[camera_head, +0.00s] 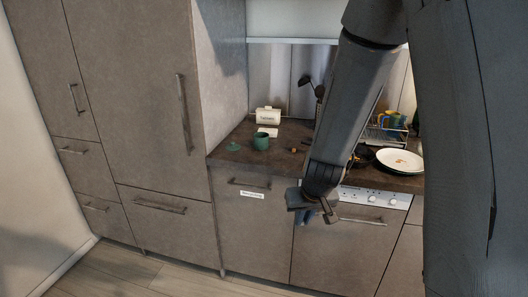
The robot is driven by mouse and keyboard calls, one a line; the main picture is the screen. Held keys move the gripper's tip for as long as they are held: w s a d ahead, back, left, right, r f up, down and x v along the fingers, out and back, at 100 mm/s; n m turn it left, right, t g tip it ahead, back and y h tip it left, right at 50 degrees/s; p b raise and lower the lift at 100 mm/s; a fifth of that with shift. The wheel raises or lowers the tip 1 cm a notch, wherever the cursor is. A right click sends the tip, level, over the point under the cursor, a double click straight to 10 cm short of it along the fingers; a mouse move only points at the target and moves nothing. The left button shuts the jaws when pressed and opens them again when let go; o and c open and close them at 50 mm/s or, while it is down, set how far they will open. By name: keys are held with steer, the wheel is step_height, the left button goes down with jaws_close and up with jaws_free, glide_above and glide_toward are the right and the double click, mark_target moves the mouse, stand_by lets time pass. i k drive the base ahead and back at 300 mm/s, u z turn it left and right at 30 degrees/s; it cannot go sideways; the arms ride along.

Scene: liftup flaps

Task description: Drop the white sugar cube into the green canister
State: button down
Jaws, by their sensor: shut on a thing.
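The green canister (261,142) stands upright on the dark countertop, near the tall cabinet. A green lid (233,147) with a knob lies on the counter to its left, so the canister looks uncovered. My gripper (312,212) is in front of the counter, lower in the picture than the canister and to its right. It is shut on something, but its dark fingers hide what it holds. I cannot make out the white sugar cube anywhere in this view.
A small brown-orange item (294,149) lies right of the canister. A white box (267,115) stands behind it. A dark pan (362,156), a white plate (399,161) with bits of food and a dish rack (384,134) are further right. My arm hides part of the counter.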

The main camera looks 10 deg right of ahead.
mark_target(265, 146)
steer(key=k, duration=0.1)
steer(key=u, duration=1.6)
steer(key=i, duration=1.2)
steer(key=z, duration=1.6)
